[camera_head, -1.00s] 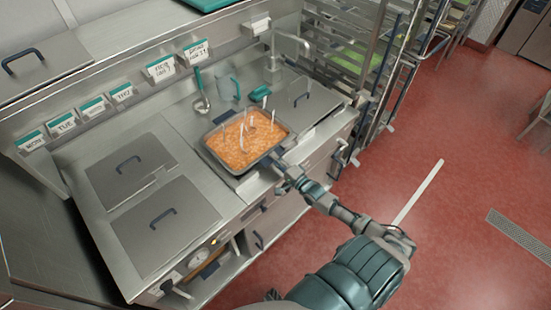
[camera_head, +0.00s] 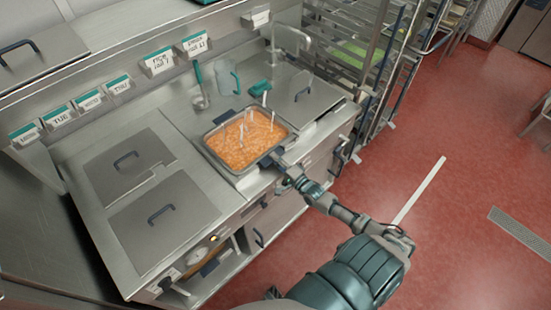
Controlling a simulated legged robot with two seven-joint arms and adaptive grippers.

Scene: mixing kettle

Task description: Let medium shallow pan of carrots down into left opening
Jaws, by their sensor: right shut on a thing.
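The shallow metal pan (camera_head: 221,165) is filled with orange chopped carrots (camera_head: 238,151), and several thin white upright shapes show over them. It looks about level at the middle of the steel counter. My right gripper (camera_head: 279,165) is shut on the pan's near right edge, with its arm coming from the lower right. The gripper partly hides that edge. The opening is hidden under or around the pan, and I cannot tell whether the pan is seated in it or held just above.
Two closed lids with dark handles (camera_head: 127,166) (camera_head: 163,222) lie left of the pan. Another lid (camera_head: 300,92) lies to the right. A ladle (camera_head: 199,90), a clear jug (camera_head: 227,80) and a tap (camera_head: 290,40) stand behind. A tray rack (camera_head: 375,60) is at the right.

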